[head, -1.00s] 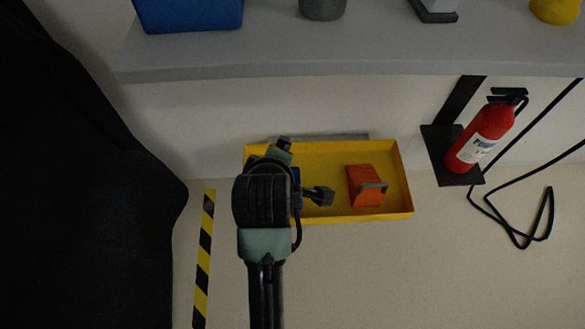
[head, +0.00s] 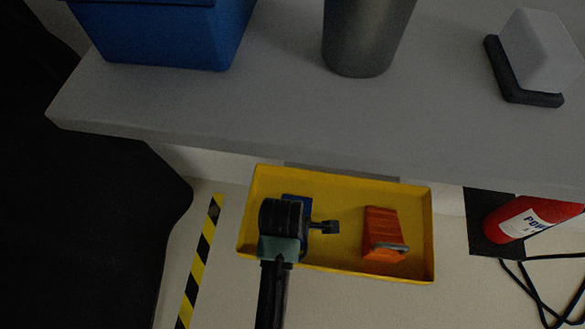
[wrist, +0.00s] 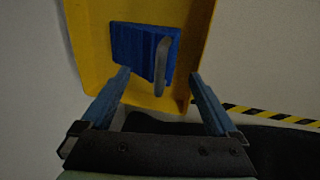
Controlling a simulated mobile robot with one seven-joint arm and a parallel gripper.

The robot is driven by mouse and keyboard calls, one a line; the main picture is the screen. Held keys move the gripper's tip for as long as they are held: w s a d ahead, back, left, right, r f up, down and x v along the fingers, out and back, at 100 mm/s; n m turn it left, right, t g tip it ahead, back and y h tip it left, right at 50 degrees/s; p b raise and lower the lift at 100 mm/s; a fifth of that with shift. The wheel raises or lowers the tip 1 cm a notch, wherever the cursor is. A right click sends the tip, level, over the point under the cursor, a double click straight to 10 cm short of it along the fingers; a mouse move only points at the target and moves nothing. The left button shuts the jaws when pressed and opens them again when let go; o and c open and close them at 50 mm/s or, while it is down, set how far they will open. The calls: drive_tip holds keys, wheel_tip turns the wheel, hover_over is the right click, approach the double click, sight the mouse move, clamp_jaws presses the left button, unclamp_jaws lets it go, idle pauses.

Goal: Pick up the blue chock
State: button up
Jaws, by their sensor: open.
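The blue chock (wrist: 140,46) lies in the yellow tray (wrist: 88,40), with a grey handle (wrist: 161,66) standing along its right part in the wrist view. In the head view only a bit of the blue chock (head: 293,199) shows, as my wrist hides the rest. My gripper (wrist: 160,84) is open, its two blue fingers apart and empty. The chock appears beyond the fingertips and roughly between their lines; I cannot tell the exact gap. In the head view the fingers are hidden behind my wrist.
An orange chock (head: 382,234) stands in the right half of the yellow tray. A grey shelf (head: 290,125) overhangs the tray's back, bearing a blue bin (head: 165,35) and a grey cylinder (head: 366,35). A red extinguisher (head: 530,217) and black cable (head: 535,290) are at right.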

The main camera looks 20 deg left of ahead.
drive_tip(key=shift+w+a+f+b, duration=0.1)
drive_tip(key=shift+w+f+b, duration=0.1)
drive_tip(key=shift+f+b, duration=1)
drive_tip(key=shift+w+a+f+b, duration=0.15)
drive_tip(key=shift+f+b, duration=0.55)
drive_tip(key=shift+f, duration=1)
drive_tip(key=shift+c, duration=0.2)
clamp_jaws()
drive_tip(key=shift+r, duration=0.15)
